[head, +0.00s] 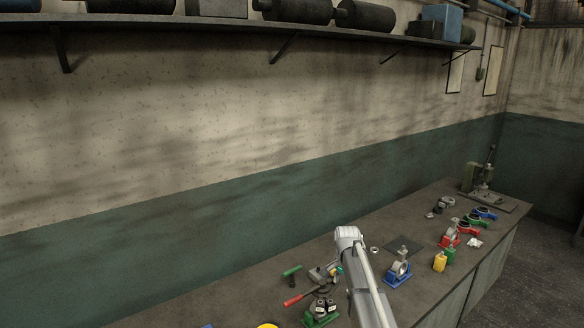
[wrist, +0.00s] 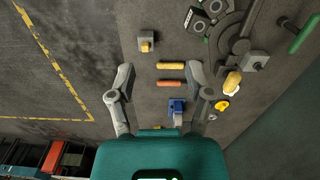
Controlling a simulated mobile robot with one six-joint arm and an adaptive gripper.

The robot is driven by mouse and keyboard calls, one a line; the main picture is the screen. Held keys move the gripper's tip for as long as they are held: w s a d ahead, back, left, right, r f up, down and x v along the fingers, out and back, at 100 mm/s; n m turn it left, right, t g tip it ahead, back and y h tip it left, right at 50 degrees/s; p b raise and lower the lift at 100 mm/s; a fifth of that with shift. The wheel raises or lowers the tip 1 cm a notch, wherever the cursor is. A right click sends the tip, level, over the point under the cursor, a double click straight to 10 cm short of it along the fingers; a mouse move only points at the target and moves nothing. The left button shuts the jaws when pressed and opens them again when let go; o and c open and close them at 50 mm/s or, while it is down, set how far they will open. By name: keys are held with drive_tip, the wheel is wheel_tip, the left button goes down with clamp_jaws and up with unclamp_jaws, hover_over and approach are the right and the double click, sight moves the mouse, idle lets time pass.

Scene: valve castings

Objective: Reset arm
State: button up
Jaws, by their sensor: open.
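My gripper (wrist: 162,100) shows in the wrist view with its two grey fingers spread wide apart. It is open and nothing is held between the fingers. Beyond the gap lie a yellow cylinder (wrist: 171,65), an orange-red cylinder (wrist: 171,83) and a blue part (wrist: 177,108), seen from above. In the head view my arm rises from the bottom edge over the workbench (head: 262,298); the gripper itself cannot be made out there.
A blue valve casting (head: 398,272), a red-handled tool (head: 300,296) and a green-handled part (head: 292,272) lie near my arm. Yellow (head: 439,262) and green (head: 450,255) cylinders stand farther right. A press (head: 482,178) is at the bench's far end. A shelf (head: 200,20) runs along the wall.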

drive_tip(key=s+f+n+b, duration=0.5)
drive_tip(key=s+f+b, duration=0.2)
drive_tip(key=s, duration=0.6)
drive_tip(key=s+f+n+b, duration=0.5)
drive_tip(key=s+f+b, duration=0.3)
drive_tip(key=s, duration=0.6)
drive_tip(key=shift+f, duration=0.3)
